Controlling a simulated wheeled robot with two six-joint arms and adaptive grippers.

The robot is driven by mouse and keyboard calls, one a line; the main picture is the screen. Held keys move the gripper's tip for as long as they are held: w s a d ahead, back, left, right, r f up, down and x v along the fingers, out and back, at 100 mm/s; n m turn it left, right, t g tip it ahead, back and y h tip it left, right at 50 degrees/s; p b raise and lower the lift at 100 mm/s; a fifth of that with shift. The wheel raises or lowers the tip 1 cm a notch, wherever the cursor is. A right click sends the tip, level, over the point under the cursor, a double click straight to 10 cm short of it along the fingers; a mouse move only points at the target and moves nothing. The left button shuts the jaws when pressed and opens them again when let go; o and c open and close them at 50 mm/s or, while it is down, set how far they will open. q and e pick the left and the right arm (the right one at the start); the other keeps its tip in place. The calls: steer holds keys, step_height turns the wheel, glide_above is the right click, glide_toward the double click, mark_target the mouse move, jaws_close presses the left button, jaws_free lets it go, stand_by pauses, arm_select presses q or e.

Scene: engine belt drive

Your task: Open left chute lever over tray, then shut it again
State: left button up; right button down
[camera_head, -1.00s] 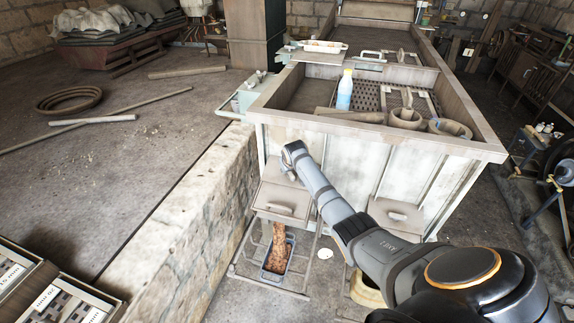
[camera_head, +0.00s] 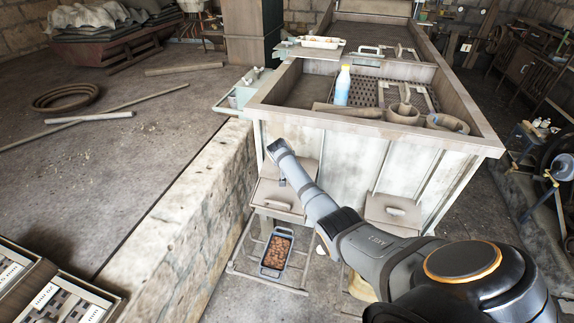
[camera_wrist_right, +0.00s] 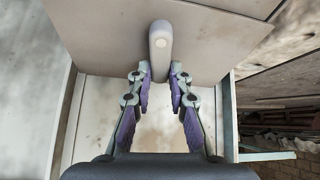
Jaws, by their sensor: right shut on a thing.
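The left chute (camera_head: 272,195) is a beige box on the front of the hopper, with a pull handle low on its face. Below it stands a blue-rimmed tray (camera_head: 269,272) holding brown granular stuff, and no stream falls between them. In the right wrist view the grey rounded lever (camera_wrist_right: 160,42) stands between the fingertips of my right gripper (camera_wrist_right: 160,72), which is shut on it. My left gripper is in neither view.
A similar right chute (camera_head: 393,210) sits on the same hopper front. A low stone wall (camera_head: 185,220) runs along the left of the chute. The hopper top (camera_head: 375,130) carries a bottle and clay-coloured rings.

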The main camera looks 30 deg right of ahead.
stand_by(0.4)
steer(key=c, duration=1.2)
jaws_free()
steer(key=v, duration=1.2)
steer(key=shift+f, duration=0.1)
